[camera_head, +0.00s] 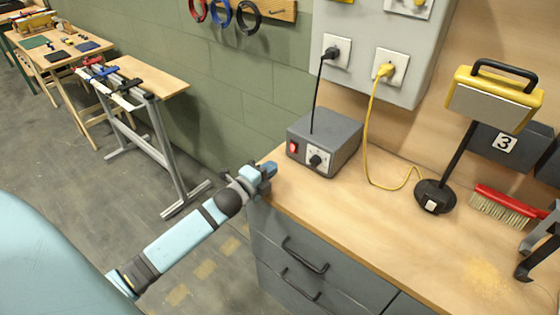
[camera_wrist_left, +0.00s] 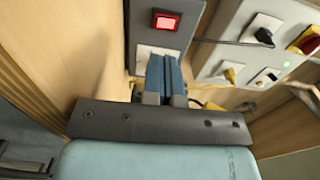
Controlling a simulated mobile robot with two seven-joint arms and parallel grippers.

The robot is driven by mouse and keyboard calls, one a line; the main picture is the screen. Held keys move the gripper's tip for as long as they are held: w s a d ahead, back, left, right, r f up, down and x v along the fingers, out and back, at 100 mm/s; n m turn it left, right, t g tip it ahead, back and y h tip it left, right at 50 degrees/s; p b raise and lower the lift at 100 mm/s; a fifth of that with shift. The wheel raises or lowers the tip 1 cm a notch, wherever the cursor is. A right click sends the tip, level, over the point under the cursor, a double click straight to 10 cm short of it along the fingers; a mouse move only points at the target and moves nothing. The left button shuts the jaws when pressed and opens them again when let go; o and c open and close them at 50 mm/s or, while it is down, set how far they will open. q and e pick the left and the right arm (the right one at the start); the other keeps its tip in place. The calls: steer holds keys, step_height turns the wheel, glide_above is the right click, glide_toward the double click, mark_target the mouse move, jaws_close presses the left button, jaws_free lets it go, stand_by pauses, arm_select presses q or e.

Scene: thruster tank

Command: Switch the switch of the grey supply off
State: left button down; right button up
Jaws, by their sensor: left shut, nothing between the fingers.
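The grey supply (camera_head: 335,136) is a box on the workbench against the wall. Its front has a red rocker switch (camera_head: 293,147) at left and a black dial (camera_head: 317,160) on a white plate. My left gripper (camera_head: 269,169) is at the bench's left front corner, in front of and left of the supply, apart from the switch. In the left wrist view its blue fingers (camera_wrist_left: 165,72) are shut and empty. They cover part of the white plate there. The switch (camera_wrist_left: 165,22) glows red just above the fingertips in that picture. My right gripper is out of view.
A black cable and a yellow cable (camera_head: 369,140) hang from sockets on the grey wall box (camera_head: 383,30). A yellow lamp (camera_head: 493,97), a red brush (camera_head: 505,206) and a grey bracket stand farther right. The bench front (camera_head: 380,235) is mostly clear.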

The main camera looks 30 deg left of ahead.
arm_select(q)
steer(key=s, duration=0.5)
steer(key=shift+s+a+f, duration=0.3)
steer(key=shift+a, duration=0.1)
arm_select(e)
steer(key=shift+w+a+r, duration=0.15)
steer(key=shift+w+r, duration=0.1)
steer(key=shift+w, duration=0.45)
arm_select(q)
steer(key=shift+s+r, duration=0.1)
steer(key=shift+r, duration=0.05)
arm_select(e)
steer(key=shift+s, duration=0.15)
